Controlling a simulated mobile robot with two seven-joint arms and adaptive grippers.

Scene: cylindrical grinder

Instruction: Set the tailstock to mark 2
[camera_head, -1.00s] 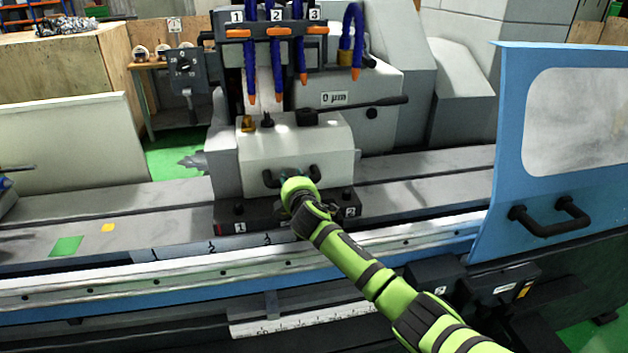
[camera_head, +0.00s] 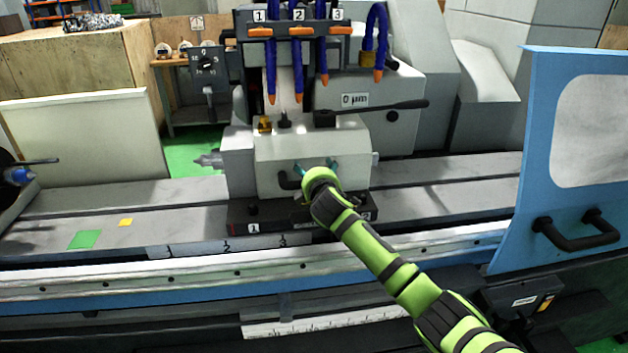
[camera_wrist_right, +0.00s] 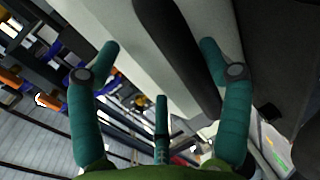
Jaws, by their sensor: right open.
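The tailstock (camera_head: 310,155) is a pale block on a dark base (camera_head: 275,222) with plates 1 and 2, seated on the grey machine bed. The scale strip (camera_head: 195,248) with marks 1, 2 and 3 runs along the bed; the base's left end is close to mark 2. The black handle (camera_head: 288,182) is on the tailstock's front, its right part hidden by my gripper. My right gripper (camera_head: 317,167) is open at the handle. In the wrist view its teal fingers (camera_wrist_right: 165,62) stand either side of the black handle bar (camera_wrist_right: 180,55); contact cannot be told.
Blue coolant hoses (camera_head: 300,60) hang above the tailstock. A black lever (camera_head: 385,108) sticks out to its right. A blue guard door (camera_head: 560,180) with a black handle stands at the right. The bed left of the tailstock is mostly clear, with green (camera_head: 84,240) and yellow patches.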

